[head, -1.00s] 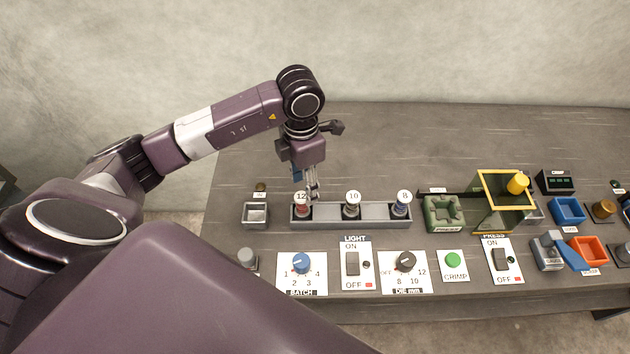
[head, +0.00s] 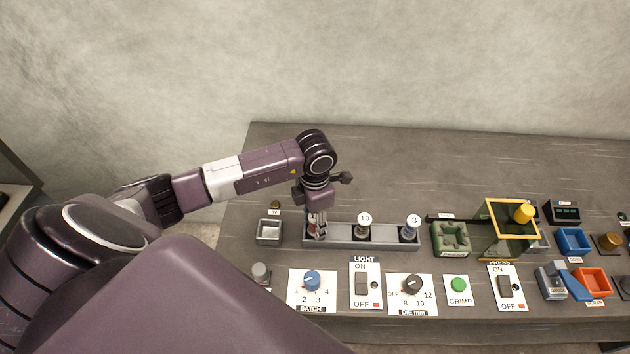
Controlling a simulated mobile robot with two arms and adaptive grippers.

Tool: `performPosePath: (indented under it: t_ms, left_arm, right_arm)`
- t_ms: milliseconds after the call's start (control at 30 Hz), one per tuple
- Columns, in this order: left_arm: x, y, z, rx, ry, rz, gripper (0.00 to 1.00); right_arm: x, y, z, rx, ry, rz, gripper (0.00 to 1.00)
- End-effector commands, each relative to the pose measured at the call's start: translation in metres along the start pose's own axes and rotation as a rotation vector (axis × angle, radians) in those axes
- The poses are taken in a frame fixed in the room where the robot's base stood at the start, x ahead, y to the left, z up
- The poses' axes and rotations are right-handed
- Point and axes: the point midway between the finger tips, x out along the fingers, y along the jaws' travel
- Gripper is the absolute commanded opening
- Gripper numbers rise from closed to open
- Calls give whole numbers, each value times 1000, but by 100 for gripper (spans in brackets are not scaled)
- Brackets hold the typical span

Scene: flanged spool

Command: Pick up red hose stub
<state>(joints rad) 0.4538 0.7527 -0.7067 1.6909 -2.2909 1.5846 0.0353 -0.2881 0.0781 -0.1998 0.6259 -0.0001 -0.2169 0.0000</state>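My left gripper (head: 318,232) points down at the left end of the grey rack (head: 340,243). It is over the slot where the red hose stub with the 12 tag stood in the earlier frame. The stub and its tag are hidden behind the fingers, and the fingers are too small to tell open from shut. My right gripper is not in view.
The stub tagged 10 (head: 364,228) and the blue stub tagged 8 (head: 411,228) stand in the same rack. A small grey tray (head: 269,243) is left of it. A green fixture (head: 451,252) and yellow-framed press (head: 489,228) are to the right. Switches and dials line the front.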

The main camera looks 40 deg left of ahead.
Motion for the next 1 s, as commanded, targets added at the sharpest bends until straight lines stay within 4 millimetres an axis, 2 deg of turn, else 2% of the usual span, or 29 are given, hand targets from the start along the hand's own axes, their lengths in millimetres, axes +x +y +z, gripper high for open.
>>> performPosePath:
  t_ms: [33, 300, 767, 867, 1000]
  left_arm:
    - [0, 0, 0, 0, 0, 0, 30]
    - [-1, 0, 0, 0, 0, 0, 0]
    - [-6, 1, 1, -1, -3, 1, 0]
    - [-15, 1, 2, 0, -5, 1, 0]
    - [-37, 2, 2, 0, -8, 4, 0]
  right_arm:
    - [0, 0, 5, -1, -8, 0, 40]
    - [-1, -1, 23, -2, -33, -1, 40]
    - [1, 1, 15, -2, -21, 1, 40]
    - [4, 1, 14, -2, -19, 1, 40]
    - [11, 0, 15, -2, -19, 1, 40]
